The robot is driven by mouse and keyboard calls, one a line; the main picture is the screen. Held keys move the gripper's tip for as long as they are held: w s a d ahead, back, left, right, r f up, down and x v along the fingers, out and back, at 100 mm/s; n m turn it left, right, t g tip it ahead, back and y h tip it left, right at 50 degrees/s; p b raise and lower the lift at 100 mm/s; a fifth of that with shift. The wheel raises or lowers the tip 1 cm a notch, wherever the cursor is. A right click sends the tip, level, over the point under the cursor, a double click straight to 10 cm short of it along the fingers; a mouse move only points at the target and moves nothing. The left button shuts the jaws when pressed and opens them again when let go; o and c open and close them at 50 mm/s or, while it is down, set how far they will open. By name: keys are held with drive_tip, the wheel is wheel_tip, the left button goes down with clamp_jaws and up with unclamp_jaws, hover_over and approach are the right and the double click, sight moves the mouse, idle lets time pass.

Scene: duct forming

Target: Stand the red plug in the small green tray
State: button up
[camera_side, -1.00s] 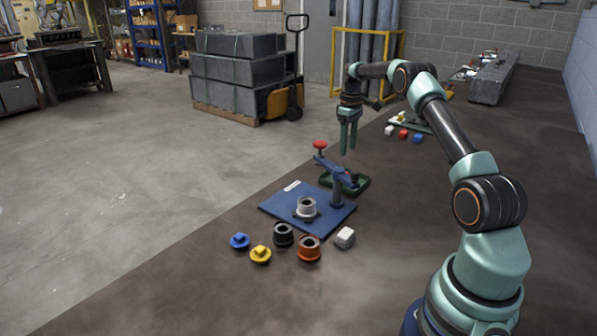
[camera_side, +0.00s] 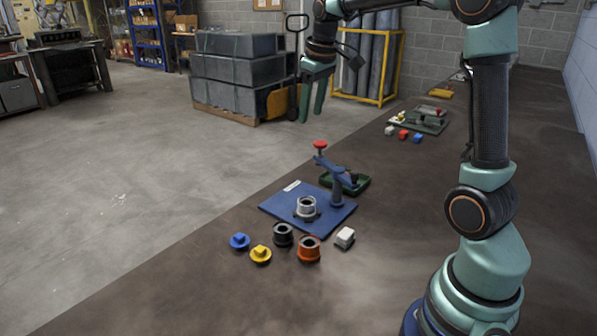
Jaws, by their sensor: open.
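A dark green tray (camera_side: 358,187) sits behind the blue press, partly hidden by its lever arm; a small dark thing shows at it, too small to make out. A small red piece (camera_side: 403,134) stands on the table farther back, between a white and a blue one; I cannot tell if it is the red plug. Another red thing, a round knob (camera_side: 320,145), is at the raised end of the blue lever. My gripper (camera_side: 312,116) is open and empty, pointing down, high in the air, up and left of the dark green tray in the picture.
The blue press base (camera_side: 283,203) holds a pale ring (camera_side: 306,207). In front are a blue plug (camera_side: 240,240), a yellow plug (camera_side: 260,254), a black ring (camera_side: 283,236), an orange ring (camera_side: 308,250) and a white block (camera_side: 345,238). A green board (camera_side: 430,127) lies farther back.

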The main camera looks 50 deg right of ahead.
drive_tip(key=s+a+f+t+y, duration=0.1)
drive_tip(key=s+a+f+t, duration=0.2)
drive_tip(key=s+a, duration=1.1)
drive_tip(key=shift+a+f, duration=0.15)
drive_tip(key=shift+a, duration=0.85)
